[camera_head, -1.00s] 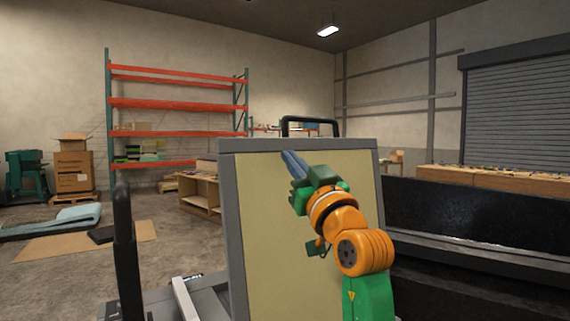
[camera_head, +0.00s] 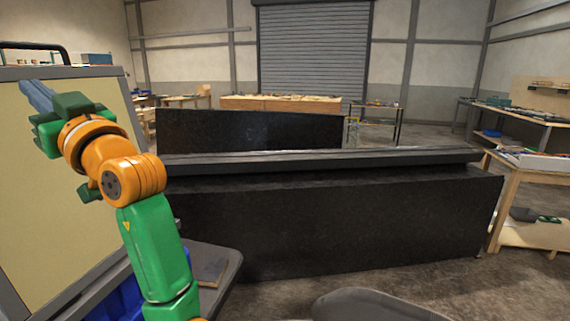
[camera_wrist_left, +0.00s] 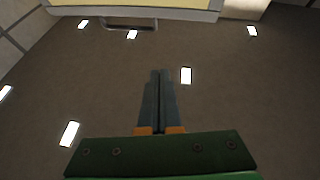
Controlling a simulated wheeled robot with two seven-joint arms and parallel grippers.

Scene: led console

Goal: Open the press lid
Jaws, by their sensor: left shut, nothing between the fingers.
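The press lid (camera_head: 55,215) is a large beige panel in a grey frame. It stands raised and steeply upright at the left of the head view, with a black bar handle (camera_head: 35,48) at its top. In the left wrist view its edge (camera_wrist_left: 150,12) and the handle (camera_wrist_left: 118,24) show at the top. My left gripper (camera_head: 36,95) is in front of the lid's beige face, near its top. Its fingers (camera_wrist_left: 159,75) are shut and empty, and the wrist view looks up at the ceiling past them. I cannot tell whether it touches the lid. My right gripper is out of view.
A long black counter-like block (camera_head: 330,225) fills the middle. A wooden workbench (camera_head: 530,160) stands at the right, and a low wooden bench (camera_head: 280,103) stands before the grey shutter (camera_head: 315,50). Bare floor (camera_head: 430,270) shows at lower right.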

